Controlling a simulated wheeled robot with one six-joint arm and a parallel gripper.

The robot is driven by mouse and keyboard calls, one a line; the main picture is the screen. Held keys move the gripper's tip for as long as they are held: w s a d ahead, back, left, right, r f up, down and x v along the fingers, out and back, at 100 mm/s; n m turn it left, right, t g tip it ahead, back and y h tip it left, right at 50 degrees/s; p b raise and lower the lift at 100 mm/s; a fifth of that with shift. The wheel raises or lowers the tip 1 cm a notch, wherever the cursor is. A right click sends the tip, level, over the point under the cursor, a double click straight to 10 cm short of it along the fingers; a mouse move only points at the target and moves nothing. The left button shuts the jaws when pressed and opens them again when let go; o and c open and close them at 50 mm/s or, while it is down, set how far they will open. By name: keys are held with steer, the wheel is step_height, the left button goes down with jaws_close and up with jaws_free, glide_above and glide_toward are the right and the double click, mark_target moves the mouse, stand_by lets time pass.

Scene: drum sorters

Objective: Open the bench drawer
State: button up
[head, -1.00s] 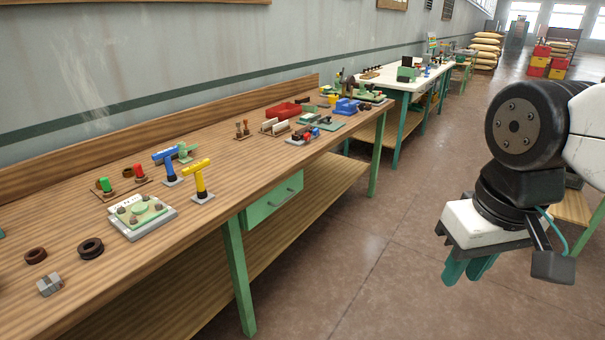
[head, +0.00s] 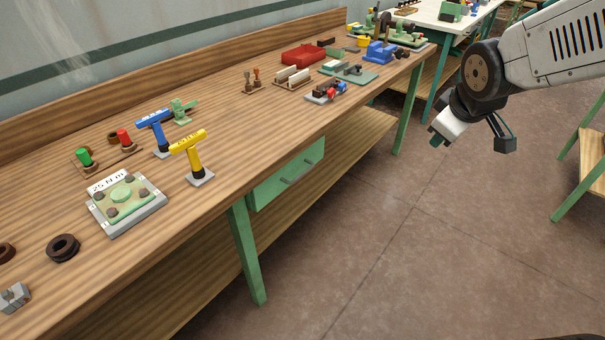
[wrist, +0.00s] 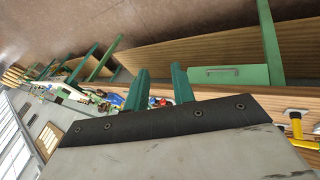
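The bench drawer (head: 268,185) has a green front with a grey bar handle (head: 298,172) and sits under the bench's front edge. Its front looks flush with the bench, so it appears shut. In the wrist view the drawer (wrist: 245,75) and its handle (wrist: 222,71) show at the upper right. My gripper (head: 438,136) is in the air over the aisle, to the right of the drawer and well apart from it. In the wrist view its two green fingers (wrist: 158,90) stand apart with nothing between them.
The wooden bench top (head: 235,120) holds a yellow T-handled tool (head: 194,165), a blue one (head: 160,140), a grey-green plate fixture (head: 125,200) and a red tray (head: 303,54). A green bench leg (head: 247,250) stands left of the drawer. The floor (head: 400,240) in front is clear.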

mark_target(302, 175)
steer(key=w+a+f+n+t+y, duration=0.2)
steer(key=w+a+f+n, duration=0.35)
steer(key=w, duration=0.35)
steer(key=w+a+f+n+t+y, duration=0.2)
steer(key=w+a+f+n, duration=0.25)
steer(key=w+f, duration=0.3)
steer(key=a+f+n+y, duration=0.95)
steer(key=a+f, duration=0.35)
steer(key=f, duration=0.3)
steer(key=shift+n+g, duration=0.3)
steer(key=shift+n, duration=0.05)
steer(key=x, duration=0.7)
steer(key=shift+s+a+f, duration=0.1)
steer(key=shift+s+f, duration=0.05)
steer(key=shift+f, duration=0.05)
jaws_close()
